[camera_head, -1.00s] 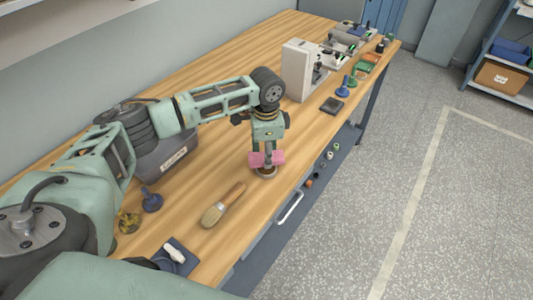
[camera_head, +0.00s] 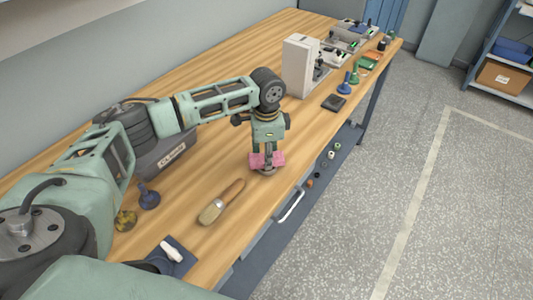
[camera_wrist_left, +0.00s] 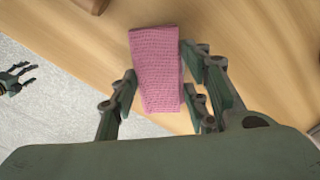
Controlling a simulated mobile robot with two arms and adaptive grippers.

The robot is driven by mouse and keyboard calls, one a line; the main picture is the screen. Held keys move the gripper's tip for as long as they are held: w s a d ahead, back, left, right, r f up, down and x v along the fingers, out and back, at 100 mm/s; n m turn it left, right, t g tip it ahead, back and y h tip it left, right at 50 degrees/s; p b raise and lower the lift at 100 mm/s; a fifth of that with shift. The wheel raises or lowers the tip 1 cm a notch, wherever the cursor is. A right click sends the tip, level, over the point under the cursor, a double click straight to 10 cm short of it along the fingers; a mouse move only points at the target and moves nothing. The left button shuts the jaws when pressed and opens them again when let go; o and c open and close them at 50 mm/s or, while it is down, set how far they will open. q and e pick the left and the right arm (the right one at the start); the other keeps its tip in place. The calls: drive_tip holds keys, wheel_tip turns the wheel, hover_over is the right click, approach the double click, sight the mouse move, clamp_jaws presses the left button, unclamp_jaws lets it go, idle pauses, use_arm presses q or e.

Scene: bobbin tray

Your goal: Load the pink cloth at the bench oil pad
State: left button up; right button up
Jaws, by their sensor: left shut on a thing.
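The pink cloth (camera_head: 279,159) is between the fingers of my left gripper (camera_head: 267,160), low over the front edge of the bench. In the left wrist view the folded cloth (camera_wrist_left: 157,70) shows between the two fingers of my left gripper (camera_wrist_left: 160,92), which is shut on it. A small round pad (camera_head: 264,173), likely the oil pad, shows partly just under the cloth; whether they touch I cannot tell. The cloth covers it in the left wrist view. My right gripper (camera_wrist_left: 17,77) shows small at the left of the wrist view, over the floor, its fingers apart.
A grey bin (camera_head: 168,153) stands behind. Machines (camera_head: 300,68) and a dark square pad (camera_head: 334,103) lie to the right.

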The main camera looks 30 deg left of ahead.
use_arm(q)
drive_tip(key=shift+f, duration=0.55)
idle(0.4)
idle(1.0)
drive_tip(key=shift+s+f+p, duration=0.1)
drive_tip(key=shift+p, duration=0.25)
idle(0.5)
idle(0.5)
wheel_tip(320, 180, up, 7)
drive_tip(key=p, duration=0.8)
idle(0.8)
